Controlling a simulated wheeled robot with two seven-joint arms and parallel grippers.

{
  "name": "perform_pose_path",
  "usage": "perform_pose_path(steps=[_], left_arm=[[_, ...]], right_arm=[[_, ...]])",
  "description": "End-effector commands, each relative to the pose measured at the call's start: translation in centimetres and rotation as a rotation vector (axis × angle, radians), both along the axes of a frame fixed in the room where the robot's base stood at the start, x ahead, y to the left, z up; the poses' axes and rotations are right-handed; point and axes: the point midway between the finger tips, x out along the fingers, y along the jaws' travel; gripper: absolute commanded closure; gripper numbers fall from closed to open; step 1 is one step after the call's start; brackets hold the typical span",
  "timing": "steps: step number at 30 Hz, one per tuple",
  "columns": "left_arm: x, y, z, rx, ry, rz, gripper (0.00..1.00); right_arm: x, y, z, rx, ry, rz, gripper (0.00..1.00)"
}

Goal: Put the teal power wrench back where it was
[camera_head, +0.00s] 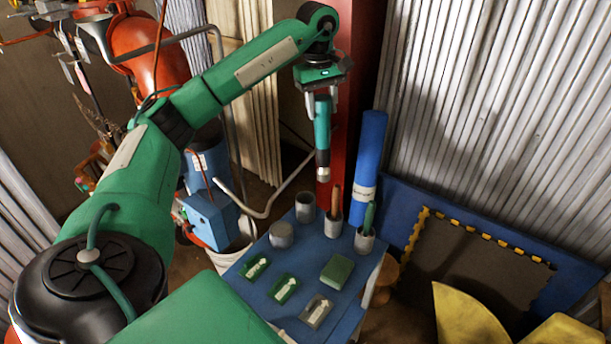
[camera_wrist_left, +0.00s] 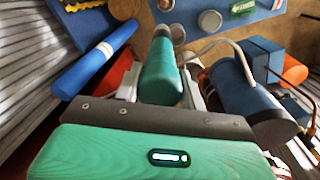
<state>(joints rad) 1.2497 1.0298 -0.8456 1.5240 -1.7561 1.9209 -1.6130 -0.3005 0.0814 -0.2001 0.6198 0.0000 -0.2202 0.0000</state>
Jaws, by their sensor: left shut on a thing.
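The teal power wrench (camera_head: 322,126) hangs upright from my left gripper (camera_head: 321,95), with its grey end pointing down. My left gripper is shut on its upper part, as the left wrist view also shows, where the wrench (camera_wrist_left: 160,75) lies between the fingers. The wrench hangs above the far side of the blue table, clear of it. Below stand an open grey cup (camera_head: 305,204), which looks empty, and a closed-looking grey cylinder (camera_head: 281,235). Two more grey cups hold a brown-handled tool (camera_head: 336,200) and a green-handled tool (camera_head: 369,217). My right gripper is out of view.
The blue table (camera_head: 308,262) carries green labelled blocks (camera_head: 285,288), a plain green block (camera_head: 336,272) and a grey labelled block (camera_head: 316,310). A blue roll (camera_head: 368,165) stands behind, beside a red post (camera_head: 355,70). A bent grey pipe (camera_head: 262,213) runs left of the cups.

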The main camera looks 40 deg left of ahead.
Motion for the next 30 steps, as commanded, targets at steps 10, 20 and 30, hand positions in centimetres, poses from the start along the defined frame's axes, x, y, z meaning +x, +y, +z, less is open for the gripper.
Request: perform_pose_path(steps=[10,20,30], left_arm=[[-1.8,3.6,3.0,0.026,0.054,0.097,1.00],[-1.9,3.6,-1.7,0.027,0.060,0.097,1.00],[-2.0,3.6,-8.9,0.027,0.060,0.097,1.00]], right_arm=[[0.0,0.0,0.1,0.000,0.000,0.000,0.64],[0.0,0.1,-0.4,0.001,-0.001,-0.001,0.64],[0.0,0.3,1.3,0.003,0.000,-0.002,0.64]])
